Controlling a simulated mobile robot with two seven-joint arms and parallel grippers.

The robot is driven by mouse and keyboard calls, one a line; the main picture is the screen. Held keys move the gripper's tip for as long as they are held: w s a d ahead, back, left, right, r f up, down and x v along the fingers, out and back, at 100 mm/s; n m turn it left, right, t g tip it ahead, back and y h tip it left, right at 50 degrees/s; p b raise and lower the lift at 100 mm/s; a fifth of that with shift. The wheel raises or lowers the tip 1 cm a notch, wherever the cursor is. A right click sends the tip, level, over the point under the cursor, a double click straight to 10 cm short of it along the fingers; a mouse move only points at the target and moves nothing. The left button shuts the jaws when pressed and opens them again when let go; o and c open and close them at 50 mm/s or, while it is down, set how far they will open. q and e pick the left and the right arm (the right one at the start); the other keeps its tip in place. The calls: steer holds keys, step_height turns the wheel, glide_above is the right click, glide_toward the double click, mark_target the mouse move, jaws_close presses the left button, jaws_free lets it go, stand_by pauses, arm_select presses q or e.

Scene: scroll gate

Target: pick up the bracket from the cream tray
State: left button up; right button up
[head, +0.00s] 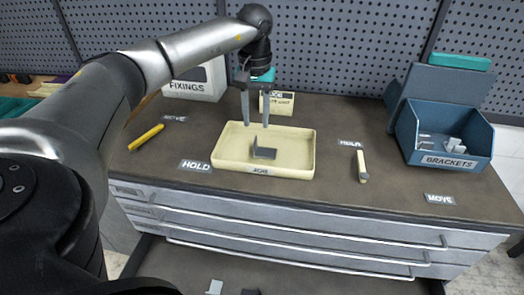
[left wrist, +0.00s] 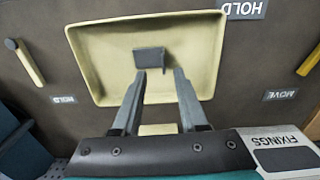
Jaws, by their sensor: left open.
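The bracket (head: 264,153) is a small grey L-shaped piece with one flange standing up. It lies in the cream tray (head: 228,161), near the middle of its floor. In the left wrist view the bracket (left wrist: 149,58) shows as a dark grey block inside the tray (left wrist: 88,62). My left gripper (head: 256,124) points down over the back part of the tray, above the bracket and apart from it. Its two fingers are open with nothing between them. In the left wrist view the left gripper (left wrist: 160,72) has its fingertips close to the bracket in the picture. My right gripper is not seen.
A blue bin labelled BRACKETS (head: 447,150) stands at the right. A white FIXINGS box (head: 195,85) and a small cream labelled box (head: 277,103) stand behind. A yellow-handled tool (head: 147,137) lies left of the tray, another tool (head: 362,167) right of it. Pegboard closes the back.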

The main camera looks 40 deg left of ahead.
mark_target(254, 143)
arm_select(q)
steer(key=shift+f, duration=1.8)
steer(key=f, duration=0.2)
steer(key=f+b, duration=0.1)
steer(key=shift+s+a+f, duration=0.2)
steer(key=shift+s+f, duration=0.1)
steer(key=shift+f, duration=0.55)
steer(key=shift+c, duration=0.4)
jaws_close()
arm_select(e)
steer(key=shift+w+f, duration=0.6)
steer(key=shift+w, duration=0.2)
